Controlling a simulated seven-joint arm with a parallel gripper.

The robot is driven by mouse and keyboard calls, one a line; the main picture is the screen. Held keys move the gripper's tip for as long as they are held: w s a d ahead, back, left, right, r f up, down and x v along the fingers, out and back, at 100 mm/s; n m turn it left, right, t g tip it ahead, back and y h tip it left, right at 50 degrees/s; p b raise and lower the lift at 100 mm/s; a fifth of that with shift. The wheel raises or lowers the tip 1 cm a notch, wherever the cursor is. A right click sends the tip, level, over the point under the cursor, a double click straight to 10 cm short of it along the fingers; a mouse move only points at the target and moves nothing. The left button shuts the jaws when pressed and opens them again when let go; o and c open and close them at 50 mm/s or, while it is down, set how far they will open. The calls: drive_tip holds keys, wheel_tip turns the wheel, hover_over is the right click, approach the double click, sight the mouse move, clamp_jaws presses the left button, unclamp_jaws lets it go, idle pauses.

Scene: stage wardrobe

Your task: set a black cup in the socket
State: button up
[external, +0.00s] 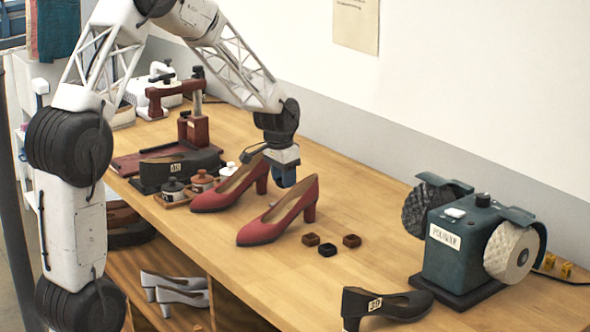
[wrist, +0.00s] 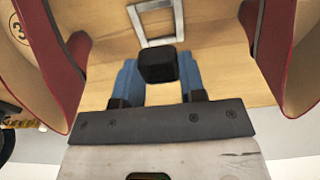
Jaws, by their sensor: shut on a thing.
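My gripper (external: 285,178) is low over the table, among the two red heeled shoes. In the wrist view its blue fingers (wrist: 159,80) are shut on a black cup (wrist: 157,64), a small dark block held at their tips. A silver square frame, which looks like the socket (wrist: 180,20), lies just beyond the cup in the wrist view. The cup appears at its near edge; I cannot tell its height above it. The socket and held cup are hidden in the external view. Another black cup (external: 327,250) rests on the table between two brown cups (external: 310,239) (external: 351,240).
The red shoes (external: 232,187) (external: 281,213) flank my gripper closely. A green polishing machine (external: 465,250) and a black shoe (external: 386,305) stand at the right. Lidded pots (external: 174,190) and a dark red clamp stand (external: 196,128) are left. The table around the loose cups is clear.

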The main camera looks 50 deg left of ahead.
drive_tip(key=shift+f, duration=2.35)
drive_tip(key=shift+f, duration=0.45)
idle(0.9)
drive_tip(key=o, duration=1)
drive_tip(key=shift+c, duration=0.2)
drive_tip(key=shift+r, duration=0.15)
drive_tip(key=shift+r, duration=3.35)
